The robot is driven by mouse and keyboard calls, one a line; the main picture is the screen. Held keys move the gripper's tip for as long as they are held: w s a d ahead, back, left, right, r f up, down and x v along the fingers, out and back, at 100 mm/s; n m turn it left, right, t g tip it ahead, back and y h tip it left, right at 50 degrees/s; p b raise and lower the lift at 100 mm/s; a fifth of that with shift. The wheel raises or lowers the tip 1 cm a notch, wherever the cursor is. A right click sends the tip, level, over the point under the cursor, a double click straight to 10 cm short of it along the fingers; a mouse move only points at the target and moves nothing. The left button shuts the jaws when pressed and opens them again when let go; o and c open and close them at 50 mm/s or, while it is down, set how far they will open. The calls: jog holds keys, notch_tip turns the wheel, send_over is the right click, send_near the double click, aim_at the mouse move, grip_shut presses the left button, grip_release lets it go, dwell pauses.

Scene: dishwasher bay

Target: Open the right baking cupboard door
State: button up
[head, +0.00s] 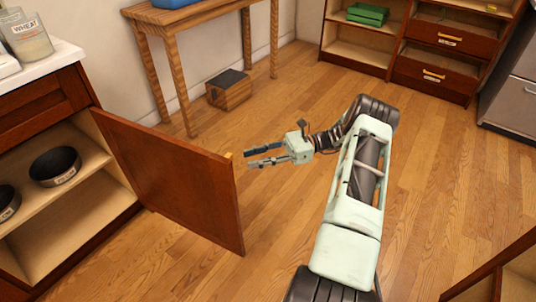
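A reddish-brown cupboard door (175,180) stands swung wide open from the cupboard (70,215) at the left in the head view. A small yellow piece, perhaps part of its handle, shows at the top of its free edge (229,155). The gripper looks apart from the door, but the depth is hard to judge.
Dark round pans (55,166) sit on the cupboard's shelf. A jar labelled WHEAT (27,40) stands on the white counter. A wooden table (200,18) and a wooden box (229,90) are behind the door. Open wooden floor lies around my arm.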

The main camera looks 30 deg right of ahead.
jog(key=shift+s+d, duration=0.25)
jog(key=shift+d, duration=1.1)
jog(key=shift+s+d, duration=0.2)
jog(key=shift+d, duration=1.15)
